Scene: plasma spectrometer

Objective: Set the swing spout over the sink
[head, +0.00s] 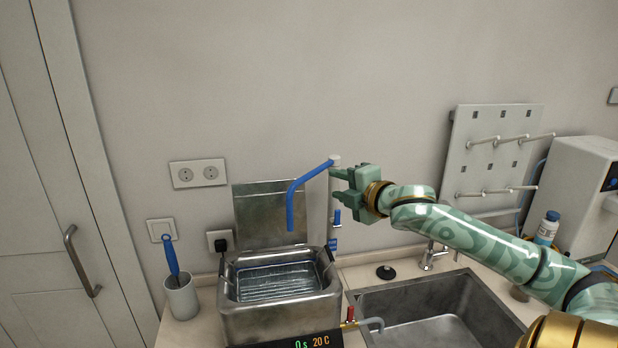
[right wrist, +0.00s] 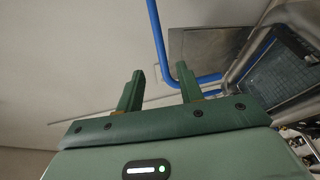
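The blue swing spout (head: 308,175) sits on top of an upright post and bends down at its left end. Its outlet hangs above the metal bath left of the sink, not above the sink. The sink (head: 372,318) is a metal basin at the lower right. My right gripper (head: 337,186) is open, with its fingers pointing left at the post just below the spout's pivot; I cannot tell if they touch it. In the right wrist view the spout (right wrist: 156,36) passes beyond the open, empty fingers (right wrist: 160,85). My left gripper is out of view.
The metal bath (head: 283,312) has a raised lid (head: 272,210) behind it. A cup with a blue-handled brush (head: 181,298) stands at the left. A small tap (head: 430,258) and black stopper (head: 386,272) are behind the sink. A pegboard (head: 482,165) hangs at right.

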